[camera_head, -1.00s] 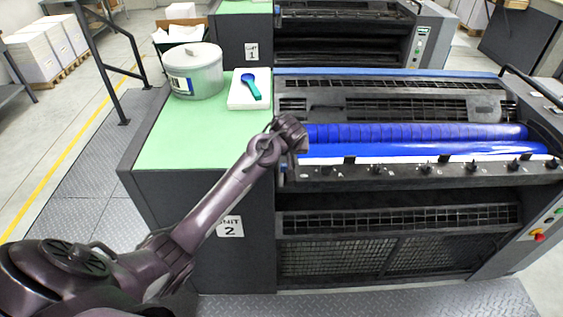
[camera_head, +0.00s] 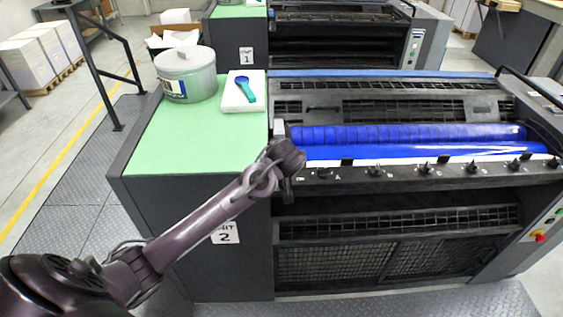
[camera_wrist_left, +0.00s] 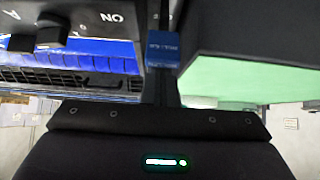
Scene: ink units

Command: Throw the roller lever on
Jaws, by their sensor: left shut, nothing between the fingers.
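My left gripper (camera_head: 292,160) is at the left end of the blue rollers (camera_head: 410,143) on the unit 2 press, by the corner of the green-topped cabinet. In the left wrist view its dark fingers (camera_wrist_left: 165,88) are shut with nothing between them. A small blue piece (camera_wrist_left: 162,48) with white lettering shows right at the fingertips; I cannot tell whether they touch. A dark upright bar shows beyond it, but I cannot make out the roller lever for certain. An "ON" marking (camera_wrist_left: 118,18) is on the press front beside a black knob (camera_wrist_left: 52,32). My right gripper is not in view.
A grey tin (camera_head: 188,75) and a white pad (camera_head: 236,97) with a blue-green tool (camera_head: 245,88) sit on the green cabinet top (camera_head: 185,150). A row of black knobs (camera_head: 425,170) runs along the press front. Stacked paper (camera_head: 30,68) stands at far left.

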